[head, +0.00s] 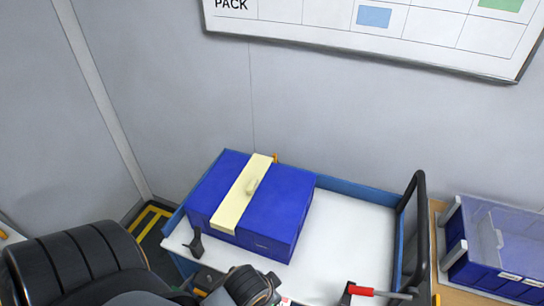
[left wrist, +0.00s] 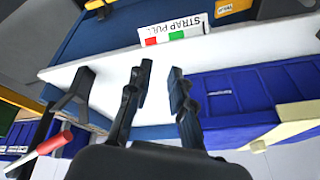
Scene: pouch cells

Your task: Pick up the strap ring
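The strap ring (head: 251,186) is a small cream loop on the cream strap (head: 233,209) that runs over the blue box. In the left wrist view a cream piece that looks like the ring (left wrist: 257,146) sticks out from the strap (left wrist: 290,130) at the lower right. My left gripper (left wrist: 160,85) is open and empty, with its two black fingers apart. The ring lies to the right of the fingers in that view, not between them. My left arm crosses the bottom left of the head view; its fingers cannot be made out there. My right gripper is not in view.
The blue box (head: 282,205) stands on the white surface of the cart (head: 345,235). A black handle (head: 417,230) rises at the cart's right end, near a red lever (head: 361,291). A small black fixture (head: 196,244) stands left of the box. Blue bins (head: 495,270) are at right.

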